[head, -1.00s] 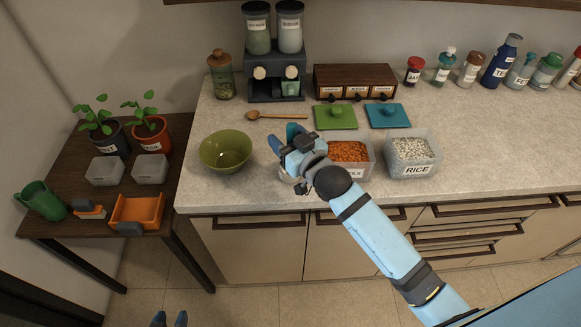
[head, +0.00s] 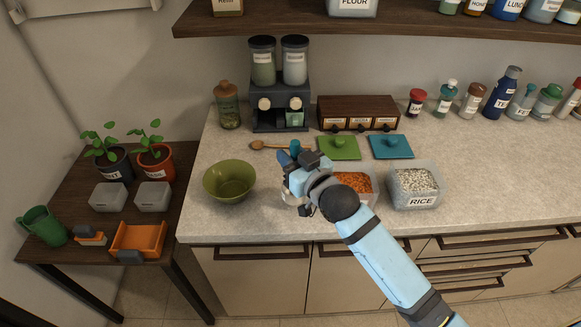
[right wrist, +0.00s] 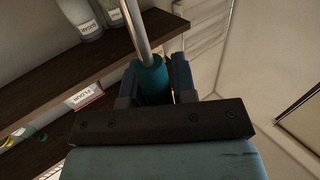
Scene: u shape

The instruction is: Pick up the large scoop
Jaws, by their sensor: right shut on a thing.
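A larger orange open-topped scoop (head: 138,238) with a grey handle lies on the dark side table at left. A smaller orange one (head: 91,236) with a grey part lies beside it. My right gripper (head: 292,162) is above the counter's front part, right of the green bowl, far from both. It is shut on a teal handle (right wrist: 153,82) with a metal shaft (right wrist: 138,32), seen between the fingers in the right wrist view. The handle's end (head: 295,147) also shows in the head view. The held tool's lower end is mostly hidden. My left gripper is not in view.
The side table (head: 85,280) also bears two plants, two grey boxes and a green jug (head: 43,226). On the counter are a green bowl (head: 229,182), a wooden spoon (head: 265,146), a rice container (head: 414,186) and an orange-filled container (head: 357,183). A shelf (head: 380,33) hangs above.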

